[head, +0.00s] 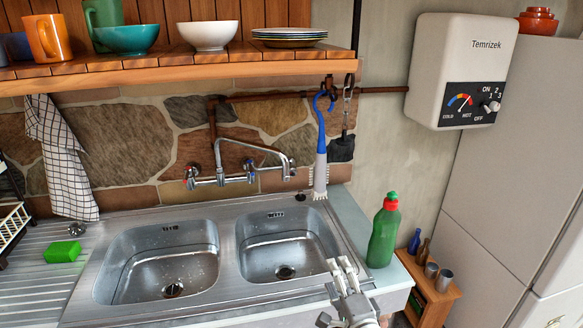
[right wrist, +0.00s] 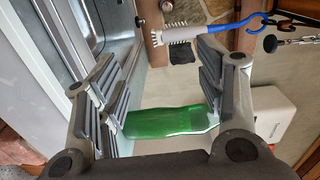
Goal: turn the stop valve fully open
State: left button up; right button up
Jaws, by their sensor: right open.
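A copper pipe (head: 262,96) runs along the stone wall under the shelf. A rusty brown fitting (head: 329,83) sits on it near the shelf's right end; it looks like the stop valve, but its handle position is too small to tell. A blue-and-white brush (head: 320,150) hangs by its hook at this fitting and partly covers it. The brush also shows in the right wrist view (right wrist: 185,34). My right gripper (head: 342,265) is open and empty, low in front of the right basin, well below the fitting. Its spread fingers (right wrist: 155,88) frame the green bottle beyond. My left gripper is not in view.
A green bottle (head: 384,232) stands on the counter right of my right gripper. A chain with a dark weight (head: 342,148) hangs beside the brush. The tap (head: 232,176) stands behind the steel basins. A water heater (head: 462,70) hangs at the right; the shelf (head: 180,70) overhangs.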

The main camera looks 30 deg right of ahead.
aim_at(293, 170)
jog(key=i+l, duration=0.15)
jog(key=i, duration=0.25)
jog(key=i+l, duration=0.15)
jog(key=i, duration=0.3)
jog(key=i+l, duration=0.15)
jog(key=i, duration=0.25)
